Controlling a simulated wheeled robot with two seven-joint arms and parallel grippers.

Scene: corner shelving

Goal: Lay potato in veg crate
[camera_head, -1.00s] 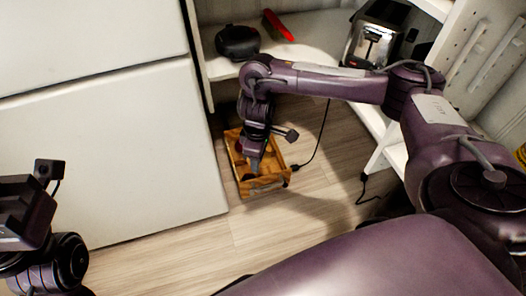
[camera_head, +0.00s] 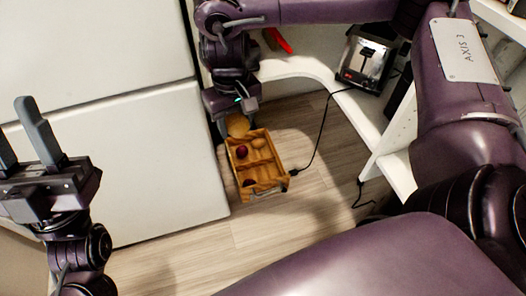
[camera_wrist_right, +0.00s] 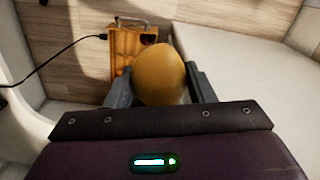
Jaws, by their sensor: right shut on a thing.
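My right gripper (camera_head: 231,121) is shut on a yellow-brown potato (camera_head: 237,125), which fills the space between its fingers in the wrist view (camera_wrist_right: 160,75). In the head view the potato shows at the far end of the wooden veg crate (camera_head: 273,184), overlapping its edge; its exact height is hard to tell. The crate stands on the floor and also shows beyond the potato in the wrist view (camera_wrist_right: 120,64). My left gripper (camera_head: 20,128) is at the far left, fingers apart and empty, well away from the crate.
The crate has a divider and holds a red round item (camera_head: 242,152), a brownish one (camera_head: 259,143) and a dark red one (camera_head: 249,183). A white cabinet (camera_head: 150,160) stands left. A toaster (camera_head: 367,60) is on the shelf (camera_head: 300,66), its cord hanging near the crate.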

